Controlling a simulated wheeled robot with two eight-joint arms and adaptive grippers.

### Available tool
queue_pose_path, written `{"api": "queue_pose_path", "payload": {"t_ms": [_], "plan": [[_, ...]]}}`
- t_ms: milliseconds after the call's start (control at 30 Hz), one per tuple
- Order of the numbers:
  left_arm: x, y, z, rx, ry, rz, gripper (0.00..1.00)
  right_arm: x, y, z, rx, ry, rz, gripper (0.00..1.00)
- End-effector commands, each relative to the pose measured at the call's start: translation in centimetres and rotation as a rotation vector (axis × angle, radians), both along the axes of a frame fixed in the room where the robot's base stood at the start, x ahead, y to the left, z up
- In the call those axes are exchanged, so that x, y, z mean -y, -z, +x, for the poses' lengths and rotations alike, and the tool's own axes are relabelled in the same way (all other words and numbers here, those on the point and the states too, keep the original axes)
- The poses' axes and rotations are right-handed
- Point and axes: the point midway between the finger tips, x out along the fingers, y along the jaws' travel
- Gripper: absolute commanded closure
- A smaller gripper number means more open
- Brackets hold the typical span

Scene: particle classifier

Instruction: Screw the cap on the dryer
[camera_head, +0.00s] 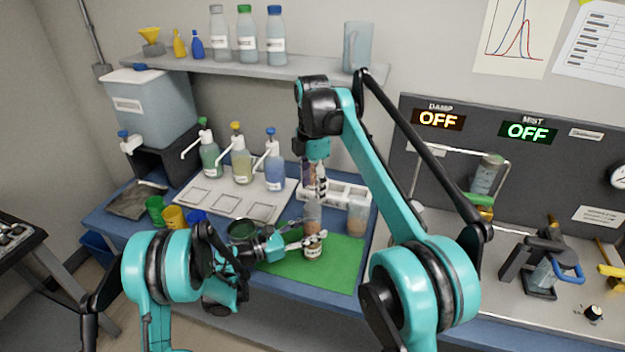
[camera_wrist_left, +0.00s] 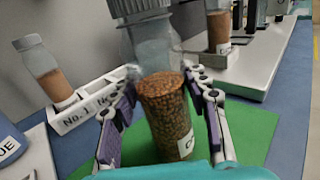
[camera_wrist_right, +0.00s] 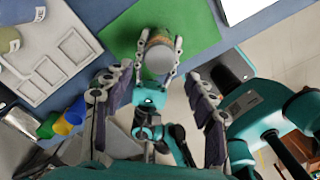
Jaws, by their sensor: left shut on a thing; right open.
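The dryer (camera_head: 313,250) is a clear labelled bottle with brown granules, upright over the green mat. My left gripper (camera_head: 314,239) is shut around its body. In the left wrist view the granules (camera_wrist_left: 170,118) fill the lower part and the neck above is clear. A pale grey, cap-like piece (camera_wrist_left: 148,38) is at its top; in the right wrist view a pale disc (camera_wrist_right: 158,60) covers the top. I cannot tell whether the cap is threaded on. My right gripper (camera_head: 321,190) points down above the dryer, open and empty, its fingers (camera_wrist_right: 158,112) wide apart.
A white rack (camera_head: 345,190) stands behind, with similar granule bottles, one at its right (camera_head: 357,215). Pump bottles (camera_head: 241,165) stand on a tray to the left, with coloured cups (camera_head: 173,217) in front. The green mat (camera_head: 335,270) has free room.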

Motion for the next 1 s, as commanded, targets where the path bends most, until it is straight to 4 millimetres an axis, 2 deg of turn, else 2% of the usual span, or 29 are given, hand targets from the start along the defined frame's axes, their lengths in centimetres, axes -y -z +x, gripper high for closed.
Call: {"api": "queue_pose_path", "payload": {"t_ms": [200, 367, 500, 767, 800, 900, 1000], "plan": [[0.0, 0.0, 0.0, 0.000, 0.000, 0.000, 1.00, 0.0, 3.6, -0.1, 0.000, 0.000, 0.000, 0.43], [0.0, 0.0, 0.0, 0.000, 0.000, 0.000, 1.00, 0.0, 5.4, 0.0, 0.000, 0.000, 0.000, 0.43], [0.0, 0.0, 0.0, 0.000, 0.000, 0.000, 1.00, 0.0, 6.1, 0.0, 0.000, 0.001, 0.000, 0.43], [0.0, 0.0, 0.0, 0.000, 0.000, 0.000, 1.00, 0.0, 6.2, 0.0, 0.000, 0.001, 0.000, 0.43], [0.0, 0.0, 0.0, 0.000, 0.000, 0.000, 1.00, 0.0, 6.2, 0.0, 0.000, 0.001, 0.000, 0.49], [0.0, 0.0, 0.0, 0.000, 0.000, 0.000, 1.00, 0.0, 6.2, 0.0, 0.000, 0.001, 0.000, 0.75], [0.0, 0.0, 0.0, 0.000, 0.000, 0.000, 1.00, 0.0, 6.2, 0.0, 0.000, 0.001, 0.000, 0.97]]}}
